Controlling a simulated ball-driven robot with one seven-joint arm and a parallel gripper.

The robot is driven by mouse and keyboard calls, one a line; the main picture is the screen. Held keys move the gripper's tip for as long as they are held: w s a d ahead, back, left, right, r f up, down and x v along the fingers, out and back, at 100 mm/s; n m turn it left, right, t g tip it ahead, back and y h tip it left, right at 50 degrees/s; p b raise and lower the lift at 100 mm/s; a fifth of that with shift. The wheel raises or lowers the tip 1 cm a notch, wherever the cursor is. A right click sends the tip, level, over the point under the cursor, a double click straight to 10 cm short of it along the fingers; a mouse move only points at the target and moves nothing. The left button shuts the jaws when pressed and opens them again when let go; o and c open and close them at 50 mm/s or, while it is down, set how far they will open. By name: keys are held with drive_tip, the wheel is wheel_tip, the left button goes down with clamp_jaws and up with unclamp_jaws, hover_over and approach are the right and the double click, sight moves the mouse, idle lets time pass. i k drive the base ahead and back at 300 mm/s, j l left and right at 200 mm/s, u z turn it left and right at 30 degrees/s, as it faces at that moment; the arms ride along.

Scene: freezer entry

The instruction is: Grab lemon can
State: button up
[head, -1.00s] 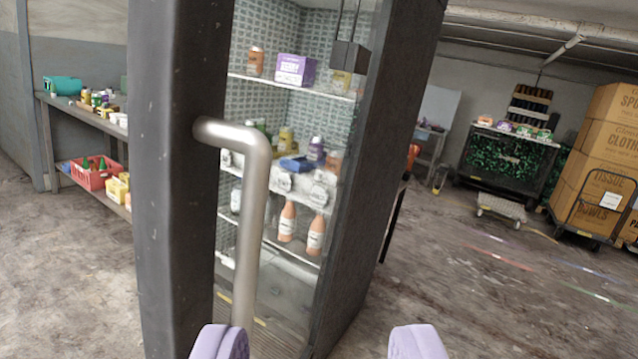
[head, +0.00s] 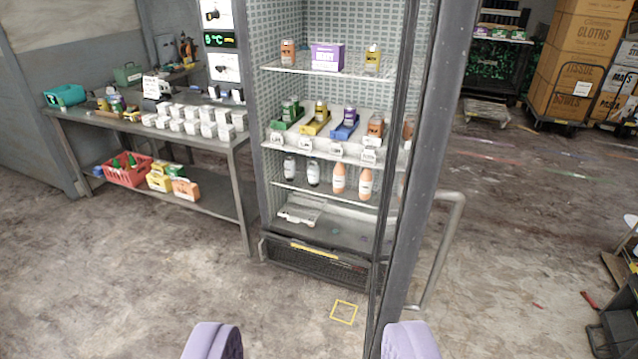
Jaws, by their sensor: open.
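My gripper (head: 310,343) is open and empty, with its two purple fingers at the bottom edge of the view. The freezer (head: 262,130) stands ahead, beyond the fingers. Its middle shelf holds green, yellow, blue and orange cans in rows. A yellow can (head: 321,108), which may be the lemon can, stands in a yellow tray (head: 312,128) between the green and blue ones. Its label is too small to read. The freezer door (head: 425,150) stands swung out at the right, nearly edge-on, with its metal handle (head: 440,250) on the far right side.
The top shelf holds an orange bottle (head: 288,52), a purple box (head: 326,57) and a yellow container (head: 373,58). Bottles stand on a lower shelf. A metal table (head: 222,146) with white tubs stands left of the freezer. The floor in front (head: 200,290) is clear.

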sight(373, 53)
drive_tip(key=i+l, duration=0.15)
drive_tip(key=l, duration=0.35)
drive_tip(key=i+l+u, duration=0.15)
drive_tip(key=l, duration=0.35)
drive_tip(key=i+l, duration=0.1)
drive_tip(key=l, duration=0.45)
drive_tip(key=i+l+u, duration=0.1)
drive_tip(key=l, duration=0.4)
drive_tip(key=i+j+u, duration=0.2)
drive_tip(key=j, duration=0.15)
drive_tip(key=i+j+u, duration=0.2)
drive_tip(key=i+j+z, duration=0.1)
drive_tip(key=i+j, duration=0.25)
drive_tip(key=j, duration=0.15)
drive_tip(key=i+j+z, duration=0.15)
drive_tip(key=i+j, duration=0.25)
drive_tip(key=i+j+z, duration=0.15)
drive_tip(key=j+z, duration=0.15)
drive_tip(key=i+j+z, duration=0.1)
drive_tip(key=j+z, duration=0.25)
drive_tip(key=j, duration=0.1)
